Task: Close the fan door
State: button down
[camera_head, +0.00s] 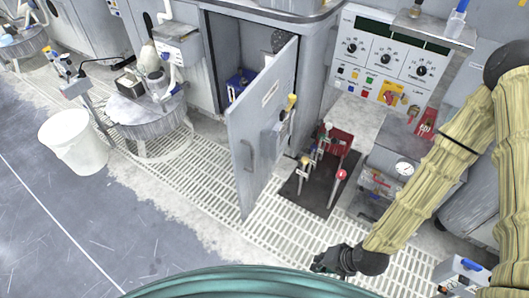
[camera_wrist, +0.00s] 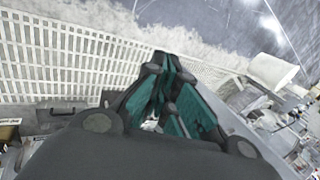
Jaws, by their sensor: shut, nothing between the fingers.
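The fan door (camera_head: 262,110) is a grey metal panel on the front of a grey cabinet (camera_head: 225,45). It stands wide open, swung out over the slatted floor, and a blue object (camera_head: 240,82) shows inside the cabinet. A handle (camera_head: 248,150) is on the door's visible face. My gripper (camera_head: 318,264) is low at the bottom right of the door, apart from it, over the floor grating. In the wrist view, my gripper (camera_wrist: 170,98) shows dark, teal-padded fingers, shut and empty. A grey strip beside the fingers may be the door; I cannot tell.
A dark plate with coloured-knob levers (camera_head: 313,190) stands right of the door. A control panel (camera_head: 385,55) is behind it. A white bucket (camera_head: 73,141) and a round stand (camera_head: 150,125) are left. The grating (camera_head: 290,235) near my gripper is clear.

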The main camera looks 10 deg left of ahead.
jog(key=w+a+r+m+t+y+b, duration=0.15)
jog(key=w+a+r+y+b, duration=0.35)
jog(key=w+a, duration=0.55)
jog(key=w+a+r+t+y, duration=0.2)
jog(key=w+r+t+y, duration=0.1)
jog(key=w+r, duration=1.15)
jog(key=x, duration=1.3)
jog(key=shift+s+a+r+p, duration=0.2)
jog(key=shift+a+p, duration=0.1)
jog(key=shift+a, duration=0.2)
jog(key=shift+a, duration=0.15)
